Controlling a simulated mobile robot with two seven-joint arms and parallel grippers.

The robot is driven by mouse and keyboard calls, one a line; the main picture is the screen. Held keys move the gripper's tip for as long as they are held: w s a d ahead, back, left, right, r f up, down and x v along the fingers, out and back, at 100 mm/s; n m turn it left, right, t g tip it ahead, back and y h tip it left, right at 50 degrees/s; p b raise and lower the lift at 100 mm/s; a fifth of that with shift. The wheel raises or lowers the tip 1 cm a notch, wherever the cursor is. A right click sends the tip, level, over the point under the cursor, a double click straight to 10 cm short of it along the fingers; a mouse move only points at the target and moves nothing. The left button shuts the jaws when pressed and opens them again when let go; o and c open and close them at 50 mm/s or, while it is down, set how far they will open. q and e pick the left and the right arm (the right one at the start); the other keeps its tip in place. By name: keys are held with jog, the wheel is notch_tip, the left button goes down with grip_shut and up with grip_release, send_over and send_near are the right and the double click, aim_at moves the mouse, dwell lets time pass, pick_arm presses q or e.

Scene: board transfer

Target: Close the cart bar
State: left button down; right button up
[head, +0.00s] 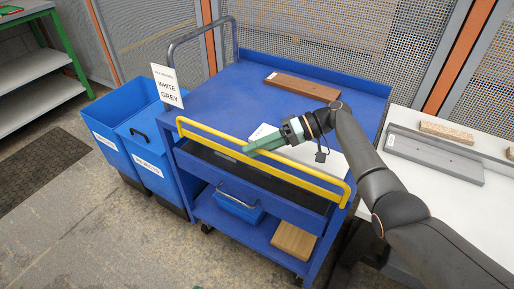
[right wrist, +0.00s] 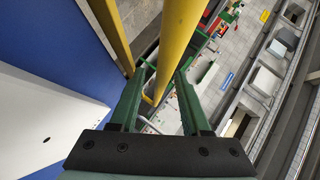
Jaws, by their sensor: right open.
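The cart bar (head: 215,131) is a yellow looped rail with two parallel lengths along the front of the blue cart (head: 225,88), above its dark front drawer. My right gripper (head: 249,150) reaches over the white panel from the right, with its green fingers at the bar. In the right wrist view, the open fingers (right wrist: 160,82) stand on either side of one yellow length of the bar (right wrist: 178,45). Whether a finger touches it I cannot tell. The fingers partly cover the bar in the head view. My left gripper is not in view.
A brown board (head: 302,87) lies on the cart top, and a light wooden board (head: 294,240) lies on the lower shelf. Blue bins (head: 128,125) stand left of the cart. A white table (head: 483,198) with a grey board (head: 433,153) is at the right. The front-left floor is clear.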

jog(key=b+v, duration=0.1)
jog(key=v, duration=1.1)
jog(key=shift+d+r, duration=0.1)
jog(key=shift+d, duration=0.2)
